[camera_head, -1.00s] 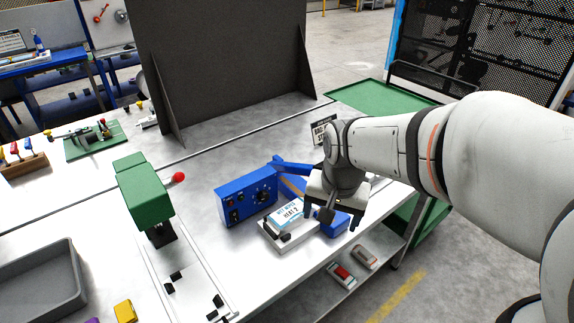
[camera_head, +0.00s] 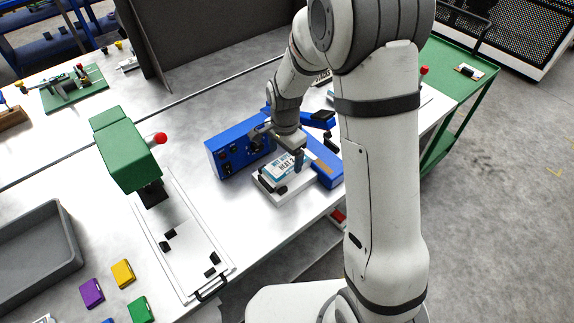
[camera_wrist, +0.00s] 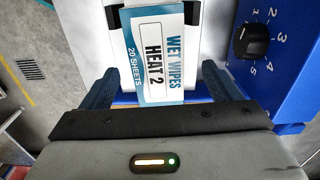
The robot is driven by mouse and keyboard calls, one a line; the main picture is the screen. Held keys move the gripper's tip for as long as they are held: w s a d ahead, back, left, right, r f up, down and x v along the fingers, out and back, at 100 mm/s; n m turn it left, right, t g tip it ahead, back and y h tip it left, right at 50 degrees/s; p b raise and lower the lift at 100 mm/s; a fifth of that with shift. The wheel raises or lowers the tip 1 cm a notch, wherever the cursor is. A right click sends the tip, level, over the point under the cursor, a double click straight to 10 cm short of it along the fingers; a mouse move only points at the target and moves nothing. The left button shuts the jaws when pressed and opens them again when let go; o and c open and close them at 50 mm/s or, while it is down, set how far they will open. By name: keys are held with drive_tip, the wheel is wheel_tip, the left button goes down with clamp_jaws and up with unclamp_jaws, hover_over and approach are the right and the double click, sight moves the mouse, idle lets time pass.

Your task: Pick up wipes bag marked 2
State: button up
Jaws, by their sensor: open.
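The wipes bag marked 2 (camera_head: 283,165) is a white and light-blue packet reading "WET WIPES HEAT 2". It lies on a white plate (camera_head: 268,193) in front of a blue box with a dial (camera_head: 228,152). In the wrist view the bag (camera_wrist: 157,50) shows its label sideways, with dark clamp-like pieces at its far corners. My gripper (camera_head: 281,142) is at the bag, pointing down. In the wrist view my gripper (camera_wrist: 158,85) is open, one dark finger on each side of the bag, with gaps between. Whether the fingertips are level with the bag, I cannot tell.
A green press with a red-knobbed lever (camera_head: 127,155) stands to the left. A grey tray (camera_head: 40,255) and purple, yellow and green packs lie at the left front. The bench front edge is near the plate.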

sight(286, 163)
wheel_tip(286, 163, down, 4)
drive_tip(key=shift+d+f+p, duration=0.1)
drive_tip(key=shift+d+p, duration=0.05)
drive_tip(key=shift+p, duration=0.35)
drive_tip(key=shift+s, duration=0.1)
drive_tip(key=c, duration=1.1)
drive_tip(key=shift+r, duration=0.2)
